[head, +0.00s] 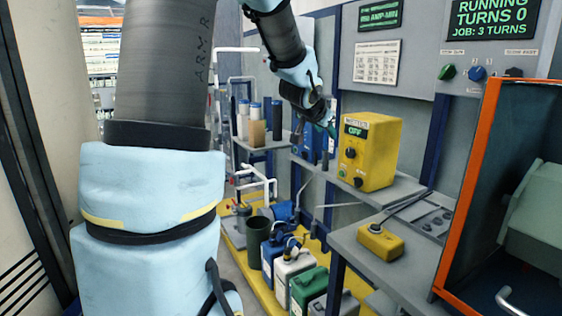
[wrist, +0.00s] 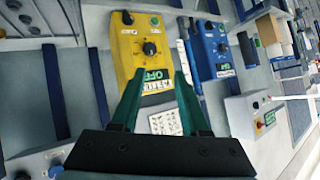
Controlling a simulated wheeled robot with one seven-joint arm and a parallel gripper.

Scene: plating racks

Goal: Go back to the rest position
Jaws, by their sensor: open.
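My gripper (wrist: 160,97) shows in the wrist view with its two green fingers apart and nothing between them. In the head view my arm reaches in from the top, and the gripper (head: 328,126) is at the left side of a yellow box. The yellow box (head: 374,150) has a small display reading OFF and dark knobs, and stands on a grey shelf. It also shows in the wrist view (wrist: 130,45), just beyond the left finger. I cannot tell whether the gripper touches it.
A blue box (wrist: 211,48) stands beside the yellow one. An orange-edged cabinet (head: 468,190) is at the right. A small yellow unit (head: 380,242) lies on the front bench. Canisters (head: 308,287) stand on the yellow floor platform. Signs above read "RUNNING TURNS 0, JOB: 3 TURNS" (head: 492,20).

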